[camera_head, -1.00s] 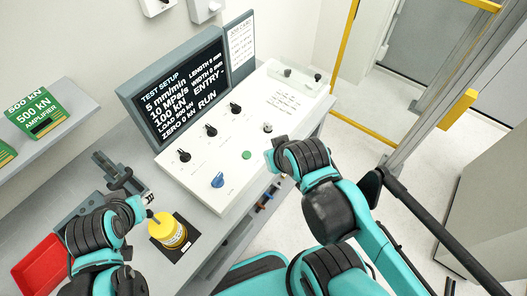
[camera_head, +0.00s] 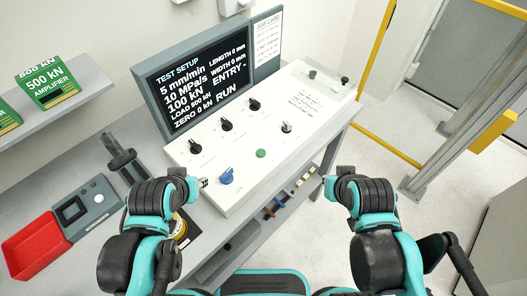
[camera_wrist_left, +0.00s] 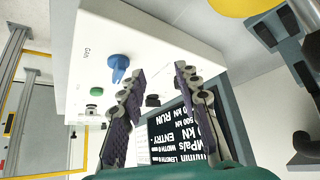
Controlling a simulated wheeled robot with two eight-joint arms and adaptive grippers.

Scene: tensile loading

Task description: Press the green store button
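The green button (camera_head: 261,153) sits on the front part of the white control panel (camera_head: 240,190), right of a blue knob (camera_head: 226,177). In the left wrist view the green button (camera_wrist_left: 96,91) and the blue knob (camera_wrist_left: 119,66) lie to the left of my fingers. My left gripper (camera_head: 203,182) is near the panel's left front corner, left of the blue knob. Its two fingers (camera_wrist_left: 160,72) are apart with nothing between them. My right gripper (camera_head: 327,180) is right of the panel, off its front edge; its fingers are too small to read.
A screen (camera_head: 196,82) stands behind the panel, showing test settings. Several black knobs (camera_head: 226,125) rise from the panel. A yellow container (camera_head: 180,228) is partly hidden by my left arm. A red tray (camera_head: 35,245) lies at left. Yellow rails (camera_head: 366,60) stand at right.

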